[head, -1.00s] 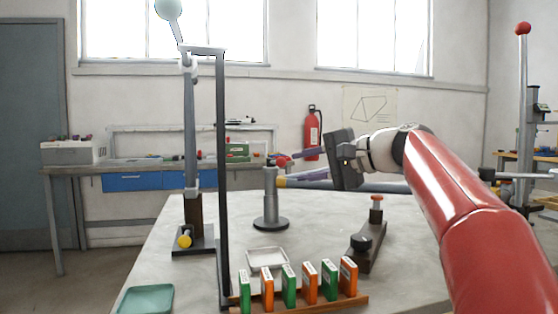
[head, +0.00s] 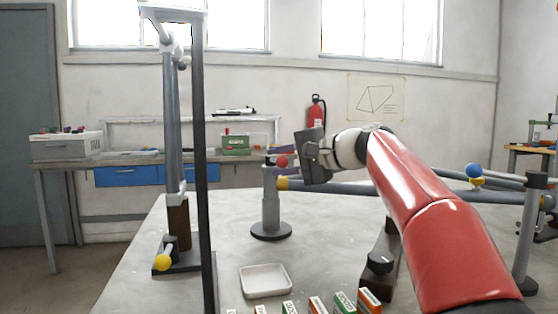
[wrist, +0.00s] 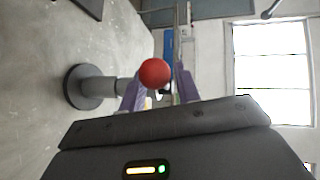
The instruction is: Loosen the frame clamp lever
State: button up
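A red ball knob (head: 281,161) is at the top of a grey post (head: 270,205) with a round base, beside a grey tube with a yellow collar (head: 283,183). I cannot see the lever's shaft clearly. My gripper (wrist: 160,88) has purple fingers, spread apart. In the wrist view the red ball (wrist: 155,73) appears between the fingertips, nearer the left finger; I cannot tell whether they touch. In the head view the dark gripper body (head: 315,157) is just right of the knob and largely hides the fingers.
A tall dark upright (head: 206,160) and a grey stand with a yellow knob (head: 163,262) are at left. A white tray (head: 265,280) and several small boxes (head: 343,302) lie in front. A blue ball (head: 473,170) is on tubing at right.

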jog(key=shift+w+a, duration=0.2)
jog(key=shift+a, duration=0.15)
grip_shut()
